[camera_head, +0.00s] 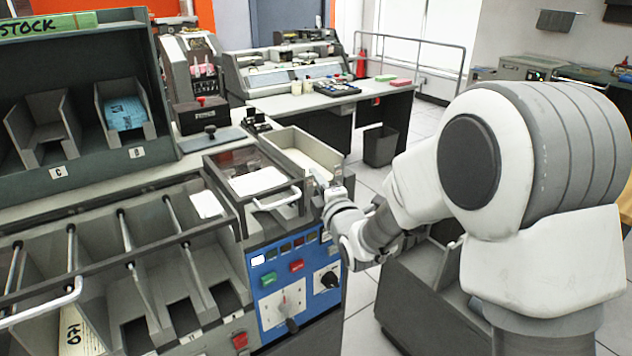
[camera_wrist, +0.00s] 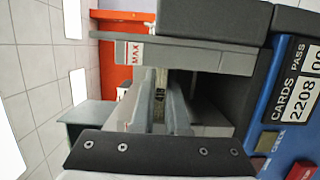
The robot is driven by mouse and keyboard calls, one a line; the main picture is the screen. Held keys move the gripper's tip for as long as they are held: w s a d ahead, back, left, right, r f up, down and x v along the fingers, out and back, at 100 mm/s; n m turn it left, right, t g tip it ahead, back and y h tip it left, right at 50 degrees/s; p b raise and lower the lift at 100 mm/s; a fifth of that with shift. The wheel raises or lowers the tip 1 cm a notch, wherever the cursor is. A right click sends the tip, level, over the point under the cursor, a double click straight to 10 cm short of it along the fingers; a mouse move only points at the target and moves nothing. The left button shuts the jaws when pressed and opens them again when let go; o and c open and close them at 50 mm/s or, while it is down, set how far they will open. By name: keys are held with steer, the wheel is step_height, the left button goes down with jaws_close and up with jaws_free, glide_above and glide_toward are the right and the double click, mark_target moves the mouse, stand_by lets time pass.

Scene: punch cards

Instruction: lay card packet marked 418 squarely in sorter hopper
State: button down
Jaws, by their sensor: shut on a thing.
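The sorter hopper (camera_head: 308,142) is an open grey box at the right end of the blue-panelled machine. In the wrist view a grey hopper wall (camera_wrist: 195,56) carries a red MAX mark. I cannot tell whether the packet lies flat or square.
A clear-lidded unit (camera_head: 257,181) with a handle stands left of the hopper. Sorter pockets with rods (camera_head: 128,240) run along the front left, one holding a marked card packet (camera_head: 72,330). A stock rack (camera_head: 80,100) stands behind. A blue control panel (camera_head: 285,300) lies below.

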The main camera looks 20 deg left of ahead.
steer(key=shift+f+b, duration=1.9)
steer(key=shift+b, duration=0.15)
steer(key=c, duration=0.8)
jaws_free()
steer(key=shift+c, duration=0.2)
steer(key=b+v, duration=0.8)
steer(key=v, duration=0.9)
steer(key=shift+b, duration=0.35)
steer(key=shift+s+d, duration=0.15)
